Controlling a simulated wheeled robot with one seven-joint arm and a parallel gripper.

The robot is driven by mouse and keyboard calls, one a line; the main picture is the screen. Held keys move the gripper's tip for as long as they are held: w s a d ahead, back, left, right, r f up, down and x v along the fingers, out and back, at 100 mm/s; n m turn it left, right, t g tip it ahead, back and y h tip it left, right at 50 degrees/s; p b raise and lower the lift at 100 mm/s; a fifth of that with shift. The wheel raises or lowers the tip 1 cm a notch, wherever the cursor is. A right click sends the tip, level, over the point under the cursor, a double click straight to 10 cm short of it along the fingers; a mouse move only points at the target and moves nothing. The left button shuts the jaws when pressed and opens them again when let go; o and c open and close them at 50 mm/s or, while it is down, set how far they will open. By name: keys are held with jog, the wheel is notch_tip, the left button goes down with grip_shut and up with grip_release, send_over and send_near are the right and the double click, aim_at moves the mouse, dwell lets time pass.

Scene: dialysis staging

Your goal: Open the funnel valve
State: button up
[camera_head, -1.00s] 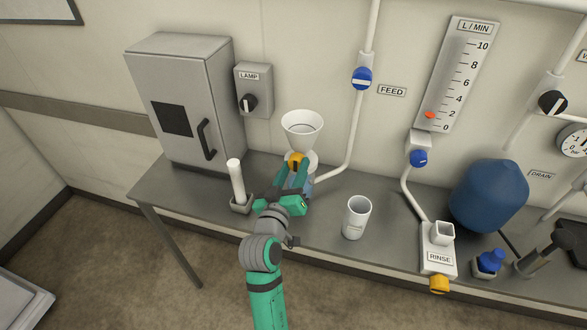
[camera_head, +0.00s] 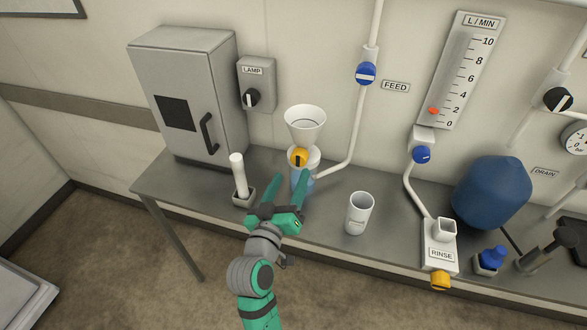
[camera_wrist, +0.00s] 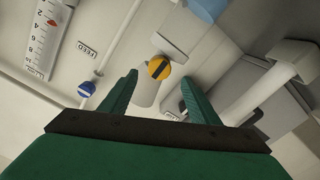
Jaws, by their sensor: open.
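The funnel valve is a round yellow knob (camera_head: 299,157) with a dark bar, just below the white funnel (camera_head: 305,122). In the head view the bar looks about upright. A clear bluish vessel (camera_head: 303,182) stands under the funnel, partly hidden by a finger. My gripper (camera_head: 290,174) is open and empty in front of the knob, its green fingers pointing towards it. In the wrist view the knob (camera_wrist: 159,67) sits between and beyond the open fingertips (camera_wrist: 158,75), apart from both, its bar slanted.
A white rod in a holder (camera_head: 239,180) stands left of my gripper and a white cup (camera_head: 359,213) right of it. A grey cabinet (camera_head: 190,95) and LAMP switch (camera_head: 252,97) are behind left. The FEED pipe's blue valve (camera_head: 366,73) is above right.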

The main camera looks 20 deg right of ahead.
jog(key=shift+v, duration=2.2)
jog(key=s+a+f+n+y, duration=0.2)
jog(key=s+a+f+y, duration=0.2)
jog(key=s+f, duration=0.35)
jog(key=s+a+f+n+y, duration=0.3)
jog(key=s+a+f+y, duration=0.1)
jog(key=s+f, duration=0.4)
jog(key=s+a+m+y, duration=0.1)
jog(key=s+a+m, duration=0.1)
jog(key=s, duration=0.7)
jog(key=s+a+f+m+y, duration=0.1)
jog(key=s+a, duration=0.1)
jog(key=s, duration=0.7)
jog(key=shift+f+m, duration=0.3)
jog(key=shift+m, duration=0.1)
